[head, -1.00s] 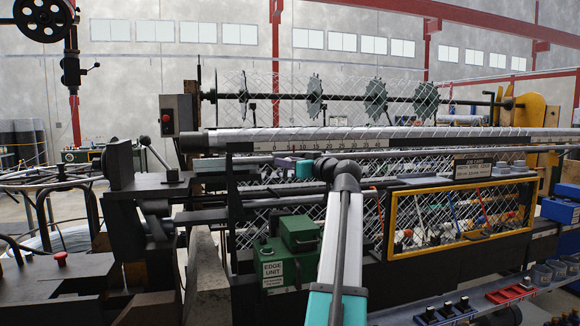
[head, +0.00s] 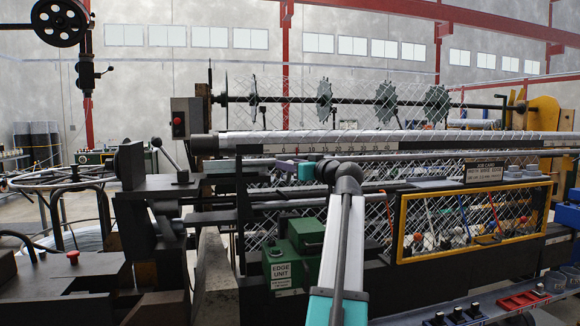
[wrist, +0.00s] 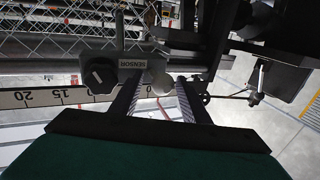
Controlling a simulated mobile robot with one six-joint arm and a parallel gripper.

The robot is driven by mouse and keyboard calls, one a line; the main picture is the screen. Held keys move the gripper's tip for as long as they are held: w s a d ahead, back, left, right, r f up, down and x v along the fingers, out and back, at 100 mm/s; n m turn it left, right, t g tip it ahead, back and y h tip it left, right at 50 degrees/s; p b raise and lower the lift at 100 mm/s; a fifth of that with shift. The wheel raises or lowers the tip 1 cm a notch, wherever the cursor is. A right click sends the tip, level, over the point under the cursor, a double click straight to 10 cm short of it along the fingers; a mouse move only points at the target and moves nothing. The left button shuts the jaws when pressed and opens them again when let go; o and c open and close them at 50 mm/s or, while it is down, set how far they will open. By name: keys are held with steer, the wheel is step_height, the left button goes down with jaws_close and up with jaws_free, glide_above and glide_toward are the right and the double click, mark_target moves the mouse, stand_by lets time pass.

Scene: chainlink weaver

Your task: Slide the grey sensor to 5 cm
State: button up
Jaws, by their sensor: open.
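The grey sensor (wrist: 125,66) shows in the wrist view as a grey block with an upside-down SENSOR label. A black knob (wrist: 98,75) is on its left. It sits on a rail along the white number scale (wrist: 45,97), somewhere between the 15 and 0 marks; its exact reading is hidden. My gripper (wrist: 157,82) is open, its two fingers reaching up to the sensor's right part. A pale round piece shows between the fingertips; contact cannot be told. In the head view my gripper (head: 305,172) is small beside the scale (head: 330,147), and the sensor cannot be made out.
The green edge unit (head: 290,262) stands below and left of my arm. A yellow-framed mesh panel (head: 470,222) is to the right. A long roller (head: 400,138) runs above the scale. Dark machine parts (wrist: 285,45) crowd the wrist view's right side.

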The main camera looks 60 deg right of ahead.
steer(key=shift+s+a, duration=0.1)
steer(key=shift+s, duration=0.05)
steer(key=b+v, duration=0.3)
steer(key=v, duration=1)
steer(key=shift+s, duration=0.2)
